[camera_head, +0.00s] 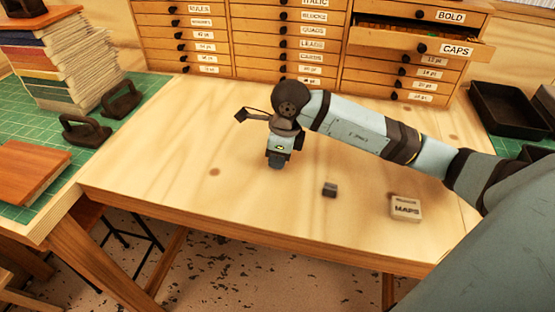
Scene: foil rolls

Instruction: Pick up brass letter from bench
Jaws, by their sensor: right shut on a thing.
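My right gripper (277,163) points down, over or on the left-middle of the wooden bench (220,205). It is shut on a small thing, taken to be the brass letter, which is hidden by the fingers. I cannot tell whether its tip touches the bench. No brass letter shows elsewhere on the bench. My left gripper is not in view.
A small dark block (330,190) lies right of the gripper, and a pale block marked MAPS (406,208) lies farther right. Labelled drawers (285,50) line the back; the CAPS drawer (425,42) stands open.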

